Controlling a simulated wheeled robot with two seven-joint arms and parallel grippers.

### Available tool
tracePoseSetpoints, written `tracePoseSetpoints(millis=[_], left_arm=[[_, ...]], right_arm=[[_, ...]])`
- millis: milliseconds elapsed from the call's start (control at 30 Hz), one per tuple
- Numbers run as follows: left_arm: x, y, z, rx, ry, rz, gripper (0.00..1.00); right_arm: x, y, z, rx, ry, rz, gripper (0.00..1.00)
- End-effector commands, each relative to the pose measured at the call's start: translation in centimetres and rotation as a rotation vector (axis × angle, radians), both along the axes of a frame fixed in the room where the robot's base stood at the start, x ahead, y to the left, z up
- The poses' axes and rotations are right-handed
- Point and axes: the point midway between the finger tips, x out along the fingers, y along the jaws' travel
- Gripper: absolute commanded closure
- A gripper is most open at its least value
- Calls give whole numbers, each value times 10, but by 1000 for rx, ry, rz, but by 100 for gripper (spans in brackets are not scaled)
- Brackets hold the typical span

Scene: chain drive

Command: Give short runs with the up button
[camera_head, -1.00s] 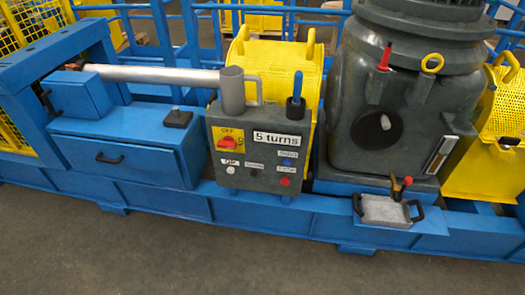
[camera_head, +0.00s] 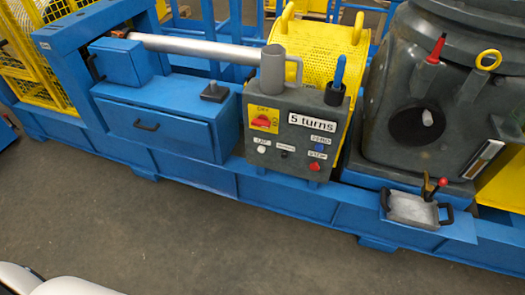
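The grey control box (camera_head: 295,125) stands on the blue frame, in the middle of the view. Its front has a red rotary switch (camera_head: 261,122) on a yellow plate and a sign (camera_head: 313,122) reading "5 turns". Below are a white button (camera_head: 262,149), a black button (camera_head: 285,155), a blue button (camera_head: 319,148) and a red button (camera_head: 314,167). The small labels are too blurred to read surely, so I cannot tell which is the up button. Neither gripper is in view. White rounded parts at the bottom left seem to be mine.
A grey mug (camera_head: 272,68) and a blue-handled tool in a black holder (camera_head: 335,92) are on the box's top. A blue drawer unit (camera_head: 165,130) stands left. The grey gear housing (camera_head: 425,110) and a small tray (camera_head: 413,210) are right. The floor in front is clear.

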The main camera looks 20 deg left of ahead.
Motion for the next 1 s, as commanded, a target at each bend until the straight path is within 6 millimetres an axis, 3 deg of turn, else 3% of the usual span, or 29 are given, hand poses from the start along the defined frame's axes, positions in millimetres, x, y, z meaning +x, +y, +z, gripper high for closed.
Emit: tracePoseSetpoints(millis=[367,600,1000], left_arm=[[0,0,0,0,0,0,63],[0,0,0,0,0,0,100],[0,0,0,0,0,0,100]], right_arm=[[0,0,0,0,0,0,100],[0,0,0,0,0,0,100],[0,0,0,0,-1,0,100]])
